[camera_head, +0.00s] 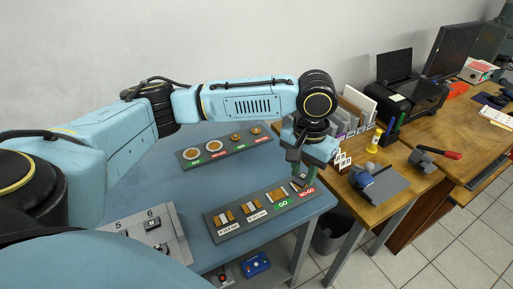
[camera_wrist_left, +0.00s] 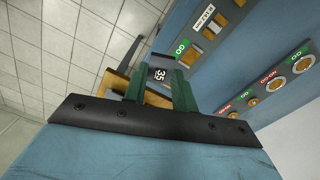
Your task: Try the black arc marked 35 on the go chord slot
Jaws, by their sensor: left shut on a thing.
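The black arc marked 35 (camera_wrist_left: 160,73) is held between the green fingers of my left gripper (camera_wrist_left: 158,88) in the left wrist view, its number facing the camera. In the head view my left gripper (camera_head: 298,172) is low over the right end of the front grey gauge block (camera_head: 234,229), by the red NO-GO label. The green GO label (camera_head: 283,203) and its slot (camera_head: 276,194) are just left of the gripper. The GO label also shows in the wrist view (camera_wrist_left: 180,47). I cannot tell whether the arc touches the block. My right gripper is out of view.
A second gauge block (camera_head: 222,155) with round gauges stands behind on the blue table (camera_head: 185,194). A grey panel marked 5 and 6 (camera_head: 150,237) is at the front left. A wooden desk (camera_head: 405,198) with a printer (camera_head: 412,95) is to the right. Blue tabletop between the blocks is clear.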

